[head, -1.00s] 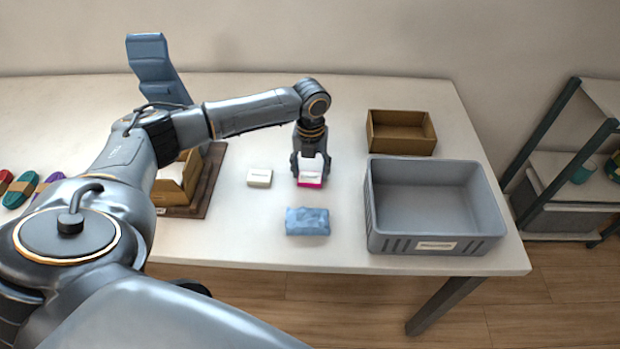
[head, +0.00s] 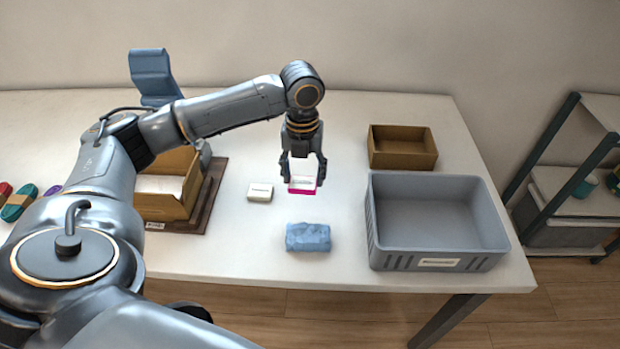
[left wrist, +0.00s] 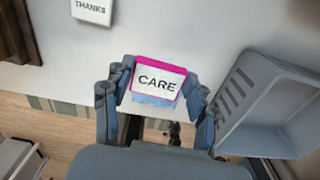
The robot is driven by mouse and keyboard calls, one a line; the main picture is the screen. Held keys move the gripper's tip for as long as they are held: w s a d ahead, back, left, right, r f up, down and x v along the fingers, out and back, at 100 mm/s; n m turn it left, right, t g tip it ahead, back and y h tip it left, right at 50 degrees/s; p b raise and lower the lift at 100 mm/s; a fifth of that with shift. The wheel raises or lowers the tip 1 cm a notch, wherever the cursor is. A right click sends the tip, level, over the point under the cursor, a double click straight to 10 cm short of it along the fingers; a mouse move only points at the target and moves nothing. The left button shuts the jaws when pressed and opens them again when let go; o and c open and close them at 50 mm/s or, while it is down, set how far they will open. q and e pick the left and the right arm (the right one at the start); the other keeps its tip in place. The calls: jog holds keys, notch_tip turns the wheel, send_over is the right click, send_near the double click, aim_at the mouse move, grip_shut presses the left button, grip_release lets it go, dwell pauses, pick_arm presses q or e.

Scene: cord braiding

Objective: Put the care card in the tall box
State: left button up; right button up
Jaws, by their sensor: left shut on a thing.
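The care card (head: 303,190), a white block with a pink edge, is in my left gripper (head: 304,176). The fingers are shut on its two sides and hold it above the table. In the left wrist view the card (left wrist: 158,80) shows the word CARE between the fingers. A brown cardboard box (head: 176,208) with a label stands on a dark board at the left, with a pale thing inside. A lower brown open box (head: 402,161) stands at the back right. Which one is the tall box is not certain. My right gripper is not in view.
A white THANKS card (head: 260,192) lies left of the held card. A blue crumpled bundle (head: 308,237) lies in front of it. A large grey crate (head: 440,262) stands at the right. Coloured cord bundles (head: 18,203) lie at the far left.

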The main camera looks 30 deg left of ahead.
pick_arm(q)
jog(key=s+d+r, duration=0.2)
jog(key=s+r, duration=0.1)
jog(key=s, duration=0.5)
jog(key=shift+s+d+r, duration=0.15)
jog(key=shift+s+r, duration=0.15)
jog(key=shift+r, duration=0.1)
